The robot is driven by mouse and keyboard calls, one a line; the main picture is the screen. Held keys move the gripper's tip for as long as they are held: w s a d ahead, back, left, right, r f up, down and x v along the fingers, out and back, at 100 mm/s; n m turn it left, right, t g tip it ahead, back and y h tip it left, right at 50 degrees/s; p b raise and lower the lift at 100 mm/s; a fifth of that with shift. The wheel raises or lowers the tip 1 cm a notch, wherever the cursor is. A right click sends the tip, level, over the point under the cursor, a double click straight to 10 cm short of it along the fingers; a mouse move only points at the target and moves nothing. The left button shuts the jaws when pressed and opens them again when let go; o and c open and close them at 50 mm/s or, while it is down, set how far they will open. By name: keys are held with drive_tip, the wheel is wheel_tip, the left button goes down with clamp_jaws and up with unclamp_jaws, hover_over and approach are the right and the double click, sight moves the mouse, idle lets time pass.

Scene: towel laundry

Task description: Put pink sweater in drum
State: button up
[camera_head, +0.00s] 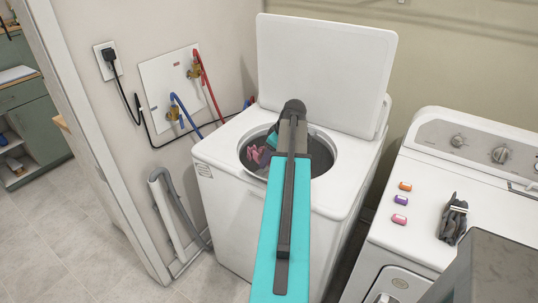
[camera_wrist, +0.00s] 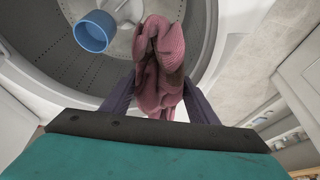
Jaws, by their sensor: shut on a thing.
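The pink sweater (camera_wrist: 162,62) is crumpled and hangs between the fingers of my gripper (camera_wrist: 160,95) in the wrist view. My gripper is shut on it. In the head view, a bit of the pink sweater (camera_head: 259,155) shows at the left inside of the drum opening, next to my arm. The drum (camera_wrist: 65,75) of the white top-loading washer (camera_head: 240,205) is open, with its lid (camera_head: 325,60) raised. In the wrist view the sweater overlaps the drum's rim area. My arm hides much of the opening in the head view, and I cannot tell how deep the sweater is.
A blue cup-shaped part (camera_wrist: 94,31) sits at the drum's middle. Hoses (camera_head: 185,112) run along the wall at the left.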

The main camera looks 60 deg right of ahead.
wheel_tip(320, 180, down, 9)
drive_tip(key=b, duration=0.4)
drive_tip(key=o, duration=1.3)
drive_tip(key=shift+o, duration=0.5)
wheel_tip(320, 180, up, 12)
drive_tip(key=p, duration=0.6)
drive_tip(key=shift+r, duration=0.1)
